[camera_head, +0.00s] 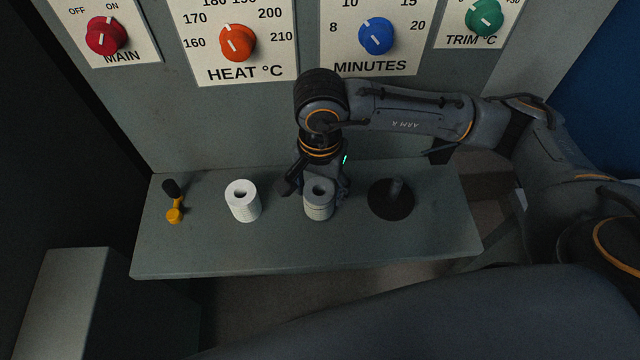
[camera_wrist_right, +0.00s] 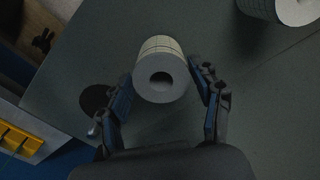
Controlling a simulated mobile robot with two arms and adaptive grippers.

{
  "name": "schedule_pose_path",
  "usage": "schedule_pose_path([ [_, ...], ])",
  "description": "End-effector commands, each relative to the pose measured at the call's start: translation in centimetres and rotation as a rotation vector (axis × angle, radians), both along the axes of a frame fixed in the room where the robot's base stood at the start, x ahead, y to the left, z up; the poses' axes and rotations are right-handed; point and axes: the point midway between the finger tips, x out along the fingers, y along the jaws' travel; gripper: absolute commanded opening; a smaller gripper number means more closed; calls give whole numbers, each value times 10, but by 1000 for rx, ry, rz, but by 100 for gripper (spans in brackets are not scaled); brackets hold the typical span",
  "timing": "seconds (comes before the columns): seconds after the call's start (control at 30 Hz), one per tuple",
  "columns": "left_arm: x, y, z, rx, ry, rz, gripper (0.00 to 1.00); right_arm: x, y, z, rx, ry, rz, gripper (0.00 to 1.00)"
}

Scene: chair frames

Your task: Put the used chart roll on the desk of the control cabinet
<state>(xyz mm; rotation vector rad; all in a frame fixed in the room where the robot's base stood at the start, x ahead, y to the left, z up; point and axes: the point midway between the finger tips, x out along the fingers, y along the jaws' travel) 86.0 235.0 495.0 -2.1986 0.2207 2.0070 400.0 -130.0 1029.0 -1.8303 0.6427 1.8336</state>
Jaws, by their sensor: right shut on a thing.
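My right gripper (camera_head: 318,186) reaches down from above and is shut on a greyish chart roll (camera_head: 318,208) over the middle of the desk (camera_head: 280,260). In the right wrist view this roll (camera_wrist_right: 160,70) is between the two fingers (camera_wrist_right: 165,95), its hollow end facing the camera and dark grid lines on its side. The roll is upright; I cannot tell whether its bottom touches the desk. A whiter roll (camera_head: 243,206) stands upright on the desk to its left. My left gripper is not in view.
A black disc (camera_head: 380,208) with an upright peg is on the desk to the right. A small yellow and black lever (camera_head: 174,212) is at the left end. The cabinet panel (camera_head: 190,120) with several knobs rises behind. The desk's front strip is clear.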

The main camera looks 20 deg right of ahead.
Motion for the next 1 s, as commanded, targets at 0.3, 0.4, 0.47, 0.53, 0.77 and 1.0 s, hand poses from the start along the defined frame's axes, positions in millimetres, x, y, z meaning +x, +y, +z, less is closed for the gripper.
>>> schedule_pose_path([
  [0.3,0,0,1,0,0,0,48,0,0,-5,0,-3,0,26],
  [0.4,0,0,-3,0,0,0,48,0,0,-7,0,-3,0,26],
  [0.47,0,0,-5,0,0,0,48,0,0,-9,0,-3,0,26],
  [0.53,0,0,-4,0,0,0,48,0,0,-7,0,-3,0,72],
  [0.77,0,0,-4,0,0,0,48,0,0,-7,0,-1,0,87],
  [1.0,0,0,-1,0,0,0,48,0,0,-5,0,-1,-1,87],
])
